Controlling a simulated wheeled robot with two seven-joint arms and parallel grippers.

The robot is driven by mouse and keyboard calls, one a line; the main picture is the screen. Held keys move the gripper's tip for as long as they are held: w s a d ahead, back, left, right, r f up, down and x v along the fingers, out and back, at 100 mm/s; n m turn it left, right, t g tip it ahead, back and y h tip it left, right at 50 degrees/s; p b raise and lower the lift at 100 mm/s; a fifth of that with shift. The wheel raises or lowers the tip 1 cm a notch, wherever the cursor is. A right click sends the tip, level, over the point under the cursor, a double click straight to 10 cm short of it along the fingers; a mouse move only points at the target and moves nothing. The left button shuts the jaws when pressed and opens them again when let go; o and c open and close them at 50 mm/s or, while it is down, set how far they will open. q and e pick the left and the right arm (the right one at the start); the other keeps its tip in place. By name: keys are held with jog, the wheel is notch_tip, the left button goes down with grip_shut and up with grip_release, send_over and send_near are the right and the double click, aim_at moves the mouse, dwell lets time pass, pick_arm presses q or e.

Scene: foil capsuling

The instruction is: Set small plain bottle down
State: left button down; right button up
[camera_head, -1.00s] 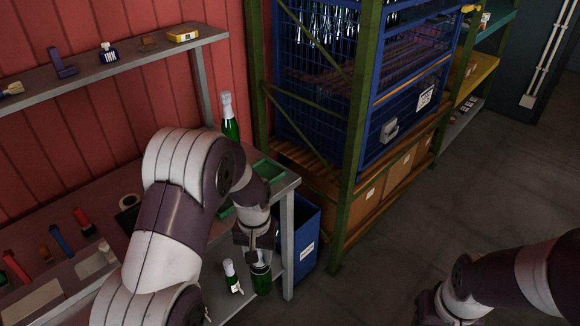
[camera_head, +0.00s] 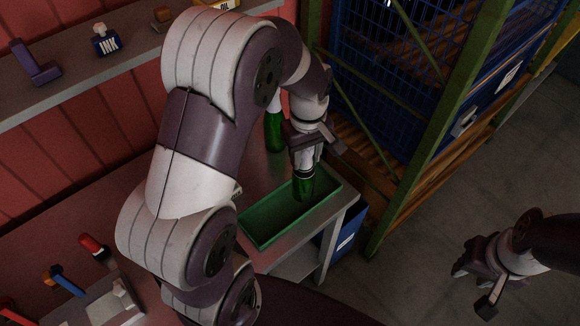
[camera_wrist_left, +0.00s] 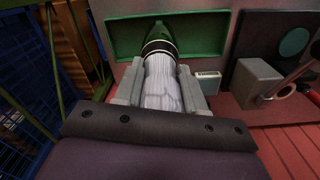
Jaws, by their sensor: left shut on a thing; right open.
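My left gripper (camera_head: 308,150) is shut on the pale, foil-covered neck of a small green bottle (camera_head: 303,186). The bottle hangs roughly upright over the green tray (camera_head: 262,241) on the bench's right end; I cannot tell whether its base touches the tray. In the left wrist view the pale neck (camera_wrist_left: 161,88) sits between both fingers, with the green body (camera_wrist_left: 160,35) beyond, in front of the tray (camera_wrist_left: 205,27). My right gripper (camera_head: 482,278) is open and empty, above the floor at the right.
Another green bottle (camera_head: 274,131) stands on the bench just behind the held one, partly hidden by my left arm. A shelf (camera_head: 110,72) with an ink bottle (camera_head: 105,40) runs above. A blue bin (camera_head: 346,240) and a rack (camera_head: 425,130) stand to the right. Hand tools lie at lower left.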

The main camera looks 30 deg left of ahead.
pick_arm(q)
jog(key=a+f+p, duration=0.1)
jog(key=a+f, duration=0.2)
jog(key=f, duration=0.3)
jog(key=shift+s+a+f+p, duration=0.15)
jog(key=shift+a+f+p, duration=0.1)
jog(key=shift+a+p, duration=0.1)
pick_arm(e)
jog(key=shift+w+r, duration=0.2)
jog(key=shift+r, duration=0.35)
jog(key=shift+w+r, duration=0.2)
jog(key=shift+r, duration=0.35)
pick_arm(q)
jog(key=shift+f, duration=0.1)
pick_arm(e)
jog(key=shift+w, duration=0.1)
pick_arm(q)
jog(key=c, duration=0.7)
grip_release()
jog(key=shift+d, duration=0.15)
jog(key=shift+o, duration=0.2)
